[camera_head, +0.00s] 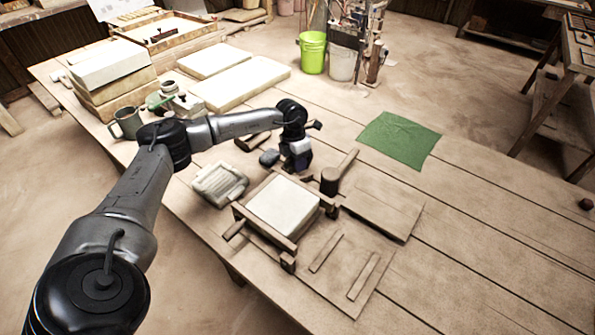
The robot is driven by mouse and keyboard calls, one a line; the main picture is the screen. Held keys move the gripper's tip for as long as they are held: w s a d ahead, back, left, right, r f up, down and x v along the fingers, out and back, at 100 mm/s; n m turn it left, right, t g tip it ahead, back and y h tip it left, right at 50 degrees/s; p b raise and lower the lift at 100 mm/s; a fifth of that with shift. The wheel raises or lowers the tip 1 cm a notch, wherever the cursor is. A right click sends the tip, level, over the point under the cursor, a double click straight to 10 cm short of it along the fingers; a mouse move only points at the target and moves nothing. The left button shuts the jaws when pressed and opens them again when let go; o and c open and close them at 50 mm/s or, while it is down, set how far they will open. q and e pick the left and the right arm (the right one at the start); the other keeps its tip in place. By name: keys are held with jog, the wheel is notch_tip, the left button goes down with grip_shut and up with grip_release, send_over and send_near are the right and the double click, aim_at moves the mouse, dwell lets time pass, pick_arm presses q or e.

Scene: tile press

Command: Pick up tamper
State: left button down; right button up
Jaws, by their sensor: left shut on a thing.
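My left gripper (297,163) points down behind the wooden press frame, low over the table. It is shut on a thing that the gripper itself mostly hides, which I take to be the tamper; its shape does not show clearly. A pale square slab (284,207) lies inside the press frame (262,231), just in front of the gripper. A dark wooden mallet-like tool (330,182) with a slanting handle stands apart, just right of the gripper. My right gripper is not in view.
A green cloth (399,140) lies farther back. Pale slabs (240,84) and a grey mug (127,121) stand at the left.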

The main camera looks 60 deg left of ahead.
pick_arm(q)
jog(key=shift+r, duration=0.25)
notch_tip(320, 180, up, 10)
jog(key=p, duration=0.3)
jog(key=shift+f+p, duration=0.2)
jog(key=shift+p, duration=0.1)
jog(key=c, duration=1.5)
grip_release()
grip_shut()
